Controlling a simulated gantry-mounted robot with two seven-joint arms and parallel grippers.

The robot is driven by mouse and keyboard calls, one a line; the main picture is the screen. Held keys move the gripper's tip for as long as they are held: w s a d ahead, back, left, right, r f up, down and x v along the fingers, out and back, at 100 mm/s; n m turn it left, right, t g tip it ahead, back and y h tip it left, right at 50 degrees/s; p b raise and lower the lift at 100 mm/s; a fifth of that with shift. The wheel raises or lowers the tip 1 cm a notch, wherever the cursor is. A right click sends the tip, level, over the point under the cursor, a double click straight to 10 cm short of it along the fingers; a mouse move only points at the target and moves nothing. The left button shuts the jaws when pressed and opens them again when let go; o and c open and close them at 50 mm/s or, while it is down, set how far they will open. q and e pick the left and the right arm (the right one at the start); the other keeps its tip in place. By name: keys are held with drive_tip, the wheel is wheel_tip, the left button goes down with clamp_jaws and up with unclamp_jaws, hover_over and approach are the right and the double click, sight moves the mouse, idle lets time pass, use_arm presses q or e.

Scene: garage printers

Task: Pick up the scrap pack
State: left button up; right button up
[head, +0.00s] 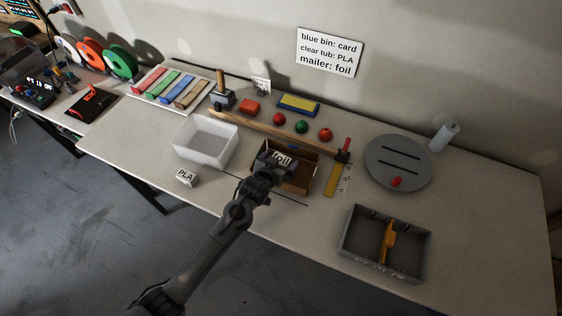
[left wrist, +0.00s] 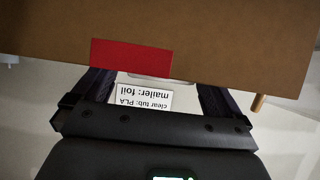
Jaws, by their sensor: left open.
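A small white pack marked "PLA" (head: 187,177) lies on the table in front of the clear tub (head: 204,143). A white label reading "foil" (head: 283,157) shows at the open cardboard mailer box (head: 300,185); I cannot tell whether it is on a pack or the box. My left gripper (head: 272,161) is over the box's left part, right beside that label, and hides part of the box. In the left wrist view its fingers (left wrist: 155,92) are spread, with the wall sign seen between them and nothing clearly held. My right gripper is not in view.
A wooden strip (head: 270,132) lies behind the box, with red and green balls beyond it. A round grey plate (head: 398,163) and a grey divided bin (head: 352,238) stand to the right. In the wrist view a brown surface (left wrist: 220,35) with a red patch (left wrist: 131,57) is close.

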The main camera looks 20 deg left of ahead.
sight(282, 163)
use_arm(q)
drive_tip(key=c, duration=1)
drive_tip(key=shift+c, duration=0.2)
drive_tip(key=shift+r, duration=0.15)
drive_tip(key=shift+r, duration=0.5)
drive_tip(key=r, duration=0.1)
drive_tip(key=d+r, duration=0.1)
drive_tip(key=r, duration=0.1)
drive_tip(key=shift+s+r, duration=0.1)
drive_tip(key=shift+r, duration=0.15)
drive_tip(key=s+d+r, duration=0.1)
drive_tip(key=d+r, duration=0.1)
drive_tip(key=d, duration=0.1)
drive_tip(key=s+d+r, duration=0.1)
drive_tip(key=d+r, duration=0.1)
drive_tip(key=d, duration=0.1)
drive_tip(key=s+d+r+p, duration=0.1)
drive_tip(key=d+r, duration=0.1)
drive_tip(key=d, duration=0.1)
drive_tip(key=shift+s+d, duration=0.1)
drive_tip(key=shift+s, duration=0.05)
drive_tip(key=shift+s+d+r, duration=0.15)
drive_tip(key=shift+s+d, duration=0.05)
drive_tip(key=shift+d, duration=0.25)
